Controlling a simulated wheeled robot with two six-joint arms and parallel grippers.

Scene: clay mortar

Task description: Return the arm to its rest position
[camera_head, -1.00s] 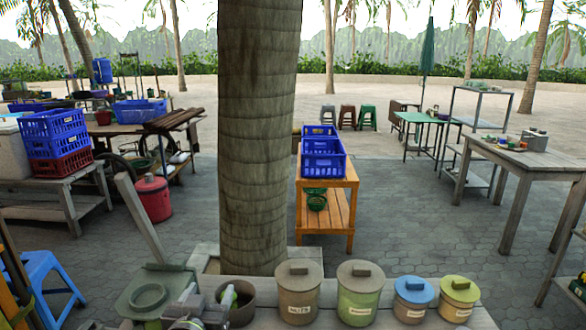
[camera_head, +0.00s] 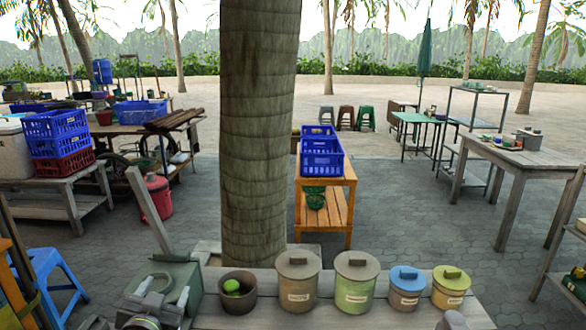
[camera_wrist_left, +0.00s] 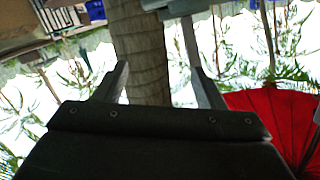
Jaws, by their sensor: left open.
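My left gripper (camera_head: 163,291) is at the lower left of the head view, in front of a grey-green box with a lid and to the left of the brown clay mortar (camera_head: 238,305). Its two fingers are apart. In the left wrist view the gripper (camera_wrist_left: 160,85) is open, with nothing between its fingers but the distant trunk and bright sky. A green round thing (camera_head: 232,287) rests inside the mortar, apart from the gripper.
Several lidded jars stand right of the mortar: brown (camera_head: 298,285), green (camera_head: 356,285), blue-lidded (camera_head: 406,290) and yellow-lidded (camera_head: 450,290). A palm trunk (camera_head: 255,150) rises behind the counter (camera_head: 270,318). A blue stool (camera_head: 48,275) is at left. A red umbrella (camera_wrist_left: 275,120) shows in the wrist view.

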